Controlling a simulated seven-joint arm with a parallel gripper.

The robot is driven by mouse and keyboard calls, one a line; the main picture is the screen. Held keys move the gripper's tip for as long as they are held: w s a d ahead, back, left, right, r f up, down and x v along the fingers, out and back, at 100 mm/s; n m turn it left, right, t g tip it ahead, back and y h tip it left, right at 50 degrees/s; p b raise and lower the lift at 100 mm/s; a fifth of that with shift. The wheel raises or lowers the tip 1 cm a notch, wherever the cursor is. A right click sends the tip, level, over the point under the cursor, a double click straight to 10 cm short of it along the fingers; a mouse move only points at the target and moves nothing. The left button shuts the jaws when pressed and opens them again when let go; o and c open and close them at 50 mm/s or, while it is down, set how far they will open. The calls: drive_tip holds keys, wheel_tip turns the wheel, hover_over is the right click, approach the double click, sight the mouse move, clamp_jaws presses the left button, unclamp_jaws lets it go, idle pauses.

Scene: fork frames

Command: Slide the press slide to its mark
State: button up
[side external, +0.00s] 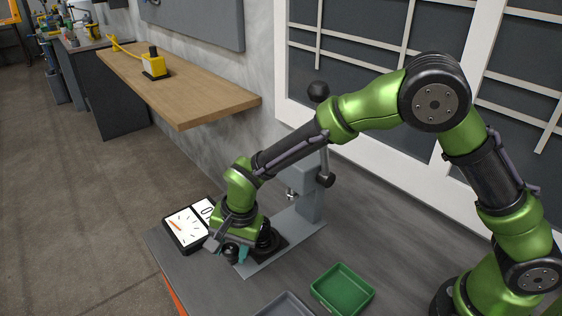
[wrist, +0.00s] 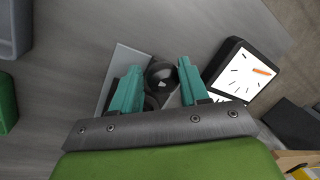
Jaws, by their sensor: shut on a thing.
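The press (side external: 311,190) stands on the bench in the side view, with a grey upright and a flat grey base plate. In the wrist view, a dark round knob (wrist: 161,73) sits between the teal fingers of my gripper (wrist: 160,85), over the grey plate (wrist: 128,62). My gripper (side external: 232,254) is low over the near end of the plate in the side view, shut on this knob. I take the knob as part of the press slide; the rest of the slide is mostly hidden by my gripper. I see no clear mark.
A black box with a white dial and orange needle (side external: 184,226) stands just left of my gripper. A green tray (side external: 342,290) and a grey tray (side external: 286,306) lie at the front. A wooden shelf (side external: 190,90) is on the wall behind. Bare bench lies between press and trays.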

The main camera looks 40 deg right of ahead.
sight(264, 223)
drive_tip(key=shift+w+d+r, duration=0.1)
drive_tip(key=shift+w+d, duration=0.05)
drive_tip(key=shift+d, duration=1.35)
drive_tip(key=shift+w+d+r, duration=0.1)
drive_tip(key=shift+d, duration=1.4)
drive_tip(key=shift+w+d+r, duration=0.1)
drive_tip(key=shift+w+d, duration=0.05)
drive_tip(key=shift+d, duration=1.35)
drive_tip(key=o, duration=1.1)
drive_tip(key=shift+o, duration=0.2)
drive_tip(key=shift+s+f, duration=0.1)
